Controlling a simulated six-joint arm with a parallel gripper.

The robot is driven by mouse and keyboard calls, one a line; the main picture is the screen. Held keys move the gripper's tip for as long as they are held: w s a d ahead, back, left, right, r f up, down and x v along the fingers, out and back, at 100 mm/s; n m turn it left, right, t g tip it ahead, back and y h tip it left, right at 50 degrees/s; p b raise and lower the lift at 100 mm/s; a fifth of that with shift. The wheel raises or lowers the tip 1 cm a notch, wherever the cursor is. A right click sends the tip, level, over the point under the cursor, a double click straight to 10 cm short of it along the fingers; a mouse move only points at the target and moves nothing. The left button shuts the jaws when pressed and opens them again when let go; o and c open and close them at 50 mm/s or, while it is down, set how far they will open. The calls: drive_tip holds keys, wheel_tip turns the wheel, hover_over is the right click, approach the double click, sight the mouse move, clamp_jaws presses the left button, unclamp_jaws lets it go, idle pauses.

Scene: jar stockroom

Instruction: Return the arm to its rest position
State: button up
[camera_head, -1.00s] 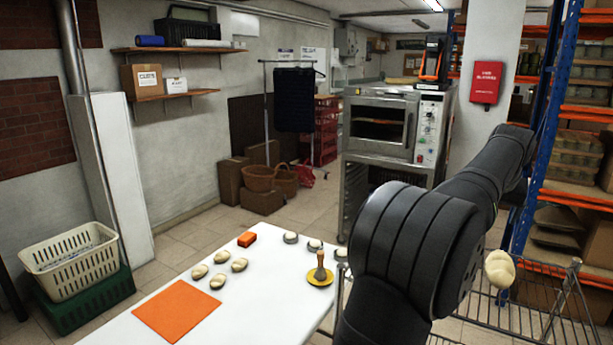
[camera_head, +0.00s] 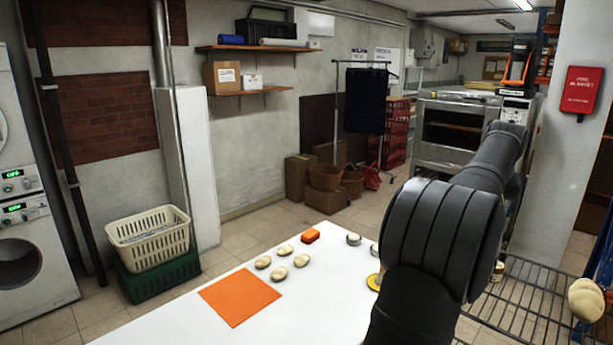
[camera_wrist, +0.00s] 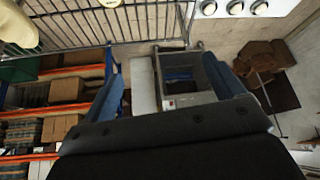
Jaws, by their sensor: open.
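My gripper (camera_wrist: 162,70) shows in the wrist view with its two blue-grey fingers spread wide apart and nothing between them. Past the fingers lie the floor, a steel oven on a stand (camera_wrist: 182,85) and shelving; no object touches the fingers. In the head view my dark, jointed arm (camera_head: 445,235) reaches up from the bottom edge towards the right, in front of the oven. The gripper itself is hidden there.
A wire rack (camera_head: 525,305) with pale lumps (camera_head: 586,300) stands right. Open floor lies behind the table.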

drive_tip(key=w+a+n, duration=0.1)
drive_tip(key=w+a, duration=0.3)
drive_tip(key=a, duration=0.1)
drive_tip(key=shift+w+a, duration=0.25)
drive_tip(key=shift+a, duration=0.15)
drive_tip(key=s+d+m, duration=0.2)
drive_tip(key=s+d, duration=1.2)
drive_tip(key=d, duration=0.1)
drive_tip(key=shift+s+d+m+g+h, duration=0.3)
drive_tip(key=shift+s+m+h, duration=0.05)
drive_tip(key=shift+m+h, duration=0.05)
